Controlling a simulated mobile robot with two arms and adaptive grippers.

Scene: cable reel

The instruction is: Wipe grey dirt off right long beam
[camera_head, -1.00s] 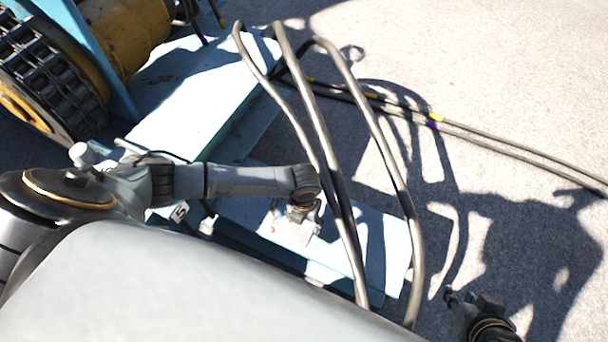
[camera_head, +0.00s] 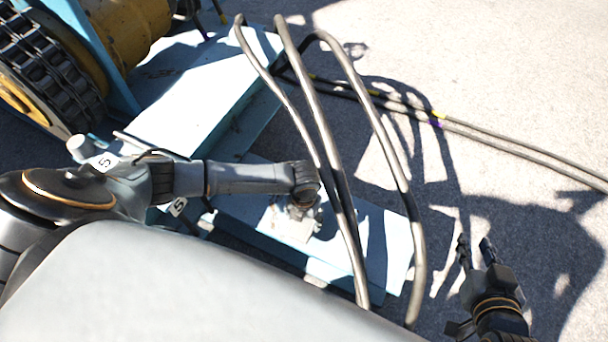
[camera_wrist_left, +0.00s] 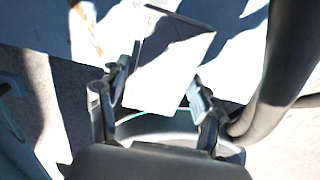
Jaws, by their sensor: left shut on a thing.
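My left gripper (camera_head: 299,212) is over a light blue beam (camera_head: 372,240) at lower centre. In the left wrist view the left gripper (camera_wrist_left: 160,85) is shut on a flat white pad (camera_wrist_left: 170,70), its fingers on either side. The pad is over the pale beam surface (camera_wrist_left: 40,25); I cannot tell if it touches. A brownish streak (camera_wrist_left: 85,22) marks that surface. Grey dirt cannot be told from shadow. My right gripper (camera_head: 477,252) is open and empty over the ground at the right.
Curved metal tubes (camera_head: 325,135) arch past the left gripper and cross the beam. Another wide blue beam (camera_head: 205,95) lies behind. A yellow drum (camera_head: 130,28) with a heavy chain (camera_head: 45,70) is at upper left. Cables (camera_head: 520,150) lie on open ground at right.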

